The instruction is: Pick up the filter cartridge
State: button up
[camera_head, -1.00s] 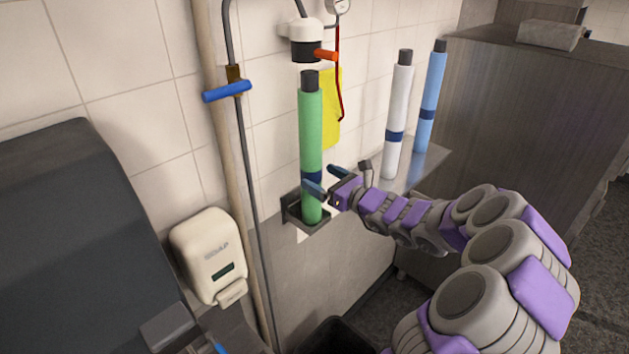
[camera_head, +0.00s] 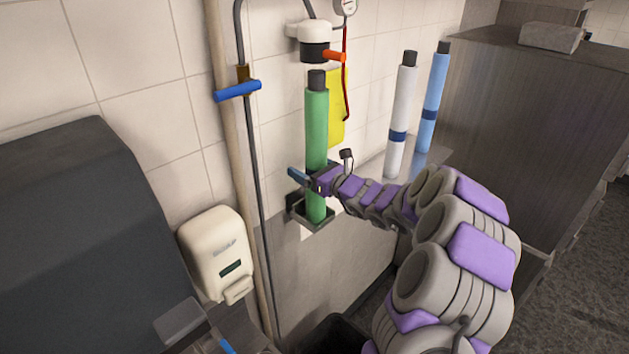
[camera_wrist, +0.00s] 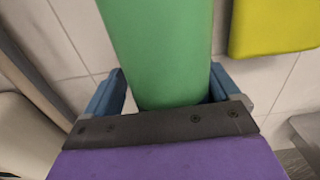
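A green filter cartridge (camera_head: 316,128) with a dark cap stands upright in a small dark wall holder (camera_head: 325,222), below a white and black filter head. My gripper (camera_head: 306,178) is at its lower part, with one blue finger showing to its left. The other finger is mostly hidden in that view. In the wrist view the green cartridge (camera_wrist: 163,50) is between my gripper's two blue fingers (camera_wrist: 167,90). A narrow gap shows at the left finger, so the gripper looks open around it. Contact on the right is unclear.
A white cartridge (camera_head: 402,100) and a blue cartridge (camera_head: 433,90) stand on a metal ledge to the right. A yellow cloth (camera_head: 337,115) hangs behind the green cartridge. A hose pipe with a blue handle (camera_head: 238,91) and a soap dispenser (camera_head: 217,255) are at left.

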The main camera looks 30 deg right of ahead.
jog(key=shift+d, duration=0.1)
jog(key=shift+c, duration=1.4)
jog(key=shift+d+f, duration=0.15)
jog(key=shift+d, duration=0.65)
jog(key=c, duration=0.6)
jog(key=shift+a, duration=0.5)
jog(key=c, duration=0.6)
jog(key=shift+d, duration=0.1)
grip_shut()
